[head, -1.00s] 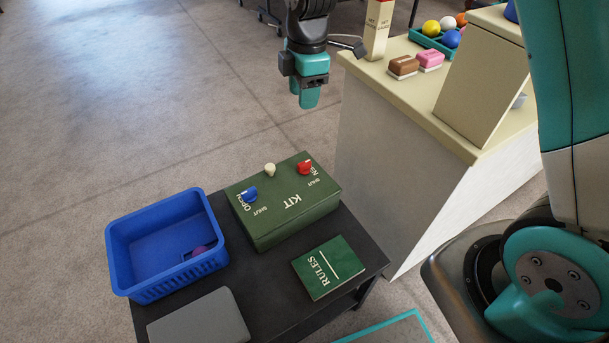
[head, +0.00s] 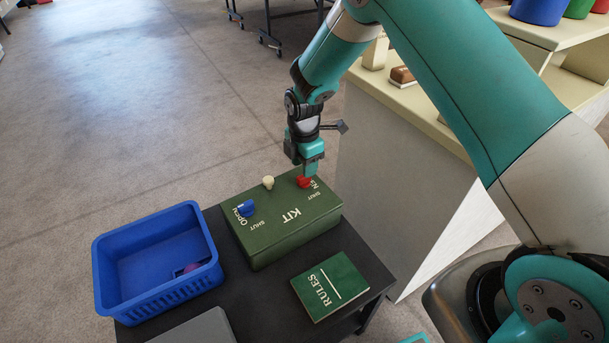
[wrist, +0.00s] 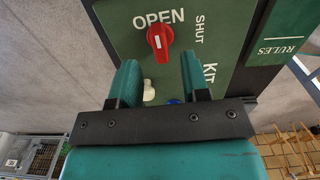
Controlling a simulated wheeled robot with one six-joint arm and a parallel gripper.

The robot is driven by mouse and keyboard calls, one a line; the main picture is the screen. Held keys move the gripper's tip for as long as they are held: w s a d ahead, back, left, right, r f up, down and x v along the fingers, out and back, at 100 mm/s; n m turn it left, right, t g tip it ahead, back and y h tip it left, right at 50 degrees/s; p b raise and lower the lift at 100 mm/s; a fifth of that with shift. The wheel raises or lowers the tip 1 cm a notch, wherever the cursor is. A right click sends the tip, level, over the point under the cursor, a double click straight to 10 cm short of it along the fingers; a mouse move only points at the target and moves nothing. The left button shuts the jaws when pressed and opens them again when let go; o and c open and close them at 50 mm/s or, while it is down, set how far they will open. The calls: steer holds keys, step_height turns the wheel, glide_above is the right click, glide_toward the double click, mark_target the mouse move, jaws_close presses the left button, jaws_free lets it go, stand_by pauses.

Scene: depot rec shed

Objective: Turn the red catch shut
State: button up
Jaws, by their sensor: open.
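The red catch (head: 304,181) is on the top of the green KIT box (head: 280,235), near its far right corner. In the wrist view the red catch (wrist: 160,42) has its white line pointing toward the word OPEN, with SHUT to its right. My gripper (head: 310,168) is directly above the catch, pointing down. In the wrist view my gripper (wrist: 158,72) is open, with the catch seen between and a little beyond the fingertips. I cannot tell whether the fingers touch it. The blue catch (head: 246,208) sits on the box's left side.
A cream knob (head: 268,182) stands on the box's far edge. A blue basket (head: 150,262) holding a purple item is to the left. A green RULES book (head: 329,286) lies in front on the dark table (head: 262,290). A cream counter (head: 410,180) stands close to the right.

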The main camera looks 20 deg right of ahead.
steer(key=shift+f, duration=1.8)
jaws_close()
